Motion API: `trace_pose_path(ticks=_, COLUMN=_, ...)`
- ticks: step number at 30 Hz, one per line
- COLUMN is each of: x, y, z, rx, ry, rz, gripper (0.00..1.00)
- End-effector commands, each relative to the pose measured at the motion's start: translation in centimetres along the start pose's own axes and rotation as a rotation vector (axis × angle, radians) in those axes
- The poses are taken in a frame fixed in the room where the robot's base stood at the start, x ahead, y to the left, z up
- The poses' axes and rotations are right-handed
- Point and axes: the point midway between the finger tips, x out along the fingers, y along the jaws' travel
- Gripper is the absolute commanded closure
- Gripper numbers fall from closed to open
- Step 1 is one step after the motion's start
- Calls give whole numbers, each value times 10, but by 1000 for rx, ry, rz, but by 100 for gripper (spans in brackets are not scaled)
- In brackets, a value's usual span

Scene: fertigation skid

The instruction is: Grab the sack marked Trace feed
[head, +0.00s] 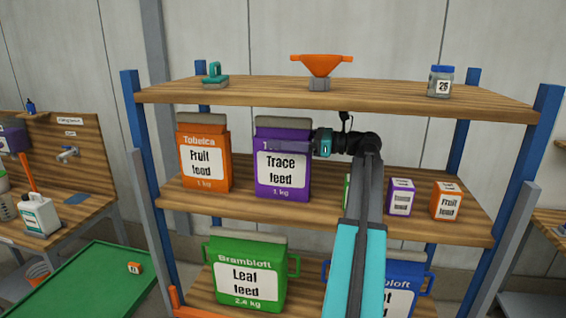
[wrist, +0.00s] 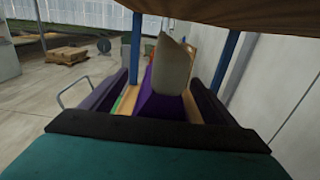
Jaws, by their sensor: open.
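The Trace feed sack (head: 282,178) is purple with a white label and a grey top. It stands upright on the middle shelf, to the right of the orange Fruit feed sack. My gripper (head: 319,143) is at its upper right edge, level with its upper part, and covers part of the brand name. In the wrist view the sack (wrist: 160,107) with its grey top (wrist: 173,67) shows between my two dark, parted fingers. The jaws are open, and I cannot tell whether either finger touches the sack.
The orange Fruit feed sack (head: 204,160) is close on the left. Small boxes, one purple (head: 400,197) and one orange (head: 447,201), stand right of my arm. The top shelf (head: 380,93) runs close above. A green Leaf feed container (head: 247,275) stands below.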

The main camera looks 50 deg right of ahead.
Motion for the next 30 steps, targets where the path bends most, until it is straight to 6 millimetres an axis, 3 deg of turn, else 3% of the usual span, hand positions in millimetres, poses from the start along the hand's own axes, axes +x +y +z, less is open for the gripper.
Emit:
trace_pose_path(ticks=14, x=-1, y=0, z=0, rx=0, ry=0, rz=-2, gripper=20)
trace_pose_path(ticks=28, x=-2, y=0, z=0, rx=0, ry=0, rz=-2, gripper=97)
trace_pose_path(ticks=30, x=-2, y=0, z=2, rx=-2, ry=-5, rz=-2, gripper=100)
